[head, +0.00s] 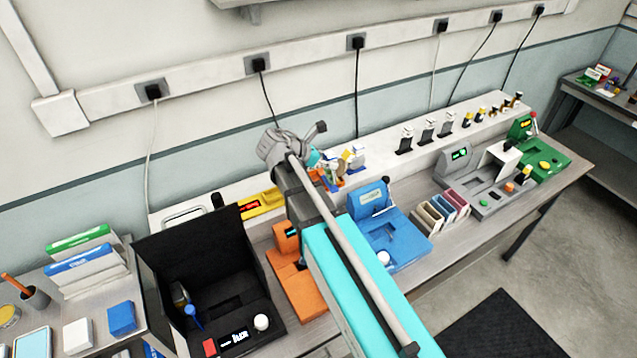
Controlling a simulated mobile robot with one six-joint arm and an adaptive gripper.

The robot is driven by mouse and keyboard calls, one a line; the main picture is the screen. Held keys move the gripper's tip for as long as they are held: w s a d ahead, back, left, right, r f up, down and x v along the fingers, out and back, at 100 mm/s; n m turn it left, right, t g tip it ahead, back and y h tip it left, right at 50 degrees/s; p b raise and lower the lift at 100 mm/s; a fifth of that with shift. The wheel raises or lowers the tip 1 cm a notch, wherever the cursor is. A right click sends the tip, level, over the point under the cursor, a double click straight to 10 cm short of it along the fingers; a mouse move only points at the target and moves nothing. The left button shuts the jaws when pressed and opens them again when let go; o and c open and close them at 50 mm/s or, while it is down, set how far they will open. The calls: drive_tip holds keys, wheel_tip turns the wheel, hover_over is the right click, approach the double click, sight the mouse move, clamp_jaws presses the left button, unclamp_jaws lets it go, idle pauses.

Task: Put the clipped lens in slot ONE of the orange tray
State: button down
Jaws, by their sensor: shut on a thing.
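My gripper (327,171) is at the far end of my arm, over the raised white shelf at the back of the bench. It is small and partly hidden behind my wrist. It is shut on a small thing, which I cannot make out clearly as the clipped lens. A bit of orange (340,184) shows just under the gripper; I cannot tell whether it belongs to the orange tray. Slot ONE and its label cannot be made out.
An orange device (300,288) stands partly behind my arm. A black open box (160,262) is left of it, a blue device (405,246) right. A yellow tray (262,204) and several small upright holders line the shelf. Grey and green devices (545,163) stand farther right.

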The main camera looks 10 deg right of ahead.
drive_tip(key=shift+w+f, duration=0.1)
drive_tip(key=shift+w, duration=0.05)
drive_tip(key=w+a+f+b, duration=0.1)
drive_tip(key=w+f+b, duration=0.8)
drive_tip(key=w, duration=0.3)
drive_tip(key=shift+w+a, duration=0.15)
drive_tip(key=shift+w, duration=0.25)
drive_tip(key=shift+w+f+b, duration=0.2)
drive_tip(key=shift+f+b, duration=0.8)
drive_tip(key=shift+b, duration=0.05)
drive_tip(key=shift+w+f+b, duration=0.2)
drive_tip(key=shift+f+b, duration=0.75)
drive_tip(key=shift+b, duration=0.05)
